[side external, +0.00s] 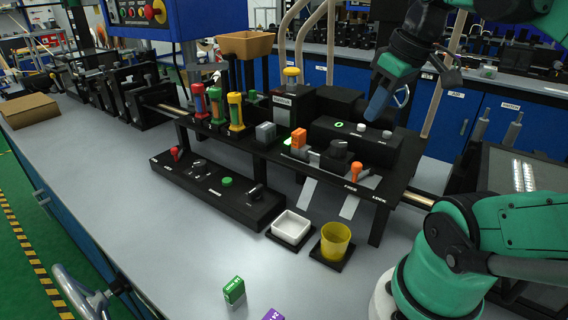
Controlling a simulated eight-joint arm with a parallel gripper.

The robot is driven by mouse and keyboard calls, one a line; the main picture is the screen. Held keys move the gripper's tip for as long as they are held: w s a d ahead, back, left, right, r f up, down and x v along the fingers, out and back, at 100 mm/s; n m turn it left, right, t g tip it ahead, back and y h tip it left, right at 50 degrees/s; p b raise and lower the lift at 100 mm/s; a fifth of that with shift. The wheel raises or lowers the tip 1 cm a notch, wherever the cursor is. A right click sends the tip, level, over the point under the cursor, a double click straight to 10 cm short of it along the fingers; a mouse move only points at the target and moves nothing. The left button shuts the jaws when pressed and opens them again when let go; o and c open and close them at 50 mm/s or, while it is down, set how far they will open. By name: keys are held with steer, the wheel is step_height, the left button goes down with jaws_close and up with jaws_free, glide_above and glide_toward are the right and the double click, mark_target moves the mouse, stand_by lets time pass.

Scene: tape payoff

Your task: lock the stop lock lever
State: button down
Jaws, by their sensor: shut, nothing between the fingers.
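The stop lock lever (356,169) has an orange knob and stands at the right end of the black bench fixture. Two labels on the fixture's front edge below it seem to read FREE and LOCK, with LOCK to the right. The lever's knob shows nearer the FREE side. My gripper (376,112) is shut and empty, pointing down above and behind the fixture's right part. It is apart from the lever. Its fingertips are small and dark here.
An orange block (299,139) and a black knob (339,149) stand left of the lever. A raised black box (375,143) with white buttons stands behind it. A yellow cup (335,240) and white tray (291,228) sit in front. Air above the lever looks clear.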

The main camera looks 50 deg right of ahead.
mark_target(344, 163)
steer(key=shift+f, duration=0.1)
steer(key=x, duration=1)
steer(key=shift+s+a+n+y, duration=0.3)
steer(key=shift+s+n, duration=0.15)
steer(key=shift+n, duration=0.55)
steer(key=shift+s+n, duration=0.15)
steer(key=shift+n, duration=0.35)
steer(key=s+n+y, duration=0.1)
steer(key=n, duration=0.3)
steer(key=shift+s+a+y, duration=0.15)
steer(key=shift+s+y, duration=0.25)
steer(key=s+n, duration=0.1)
steer(key=n, duration=0.1)
steer(key=n+g+y, duration=0.1)
steer(key=n, duration=0.1)
steer(key=shift+s, duration=0.4)
steer(key=shift+s+d+n, duration=0.3)
steer(key=shift+s, duration=0.15)
steer(key=shift+s+d, duration=0.1)
steer(key=shift+s, duration=0.05)
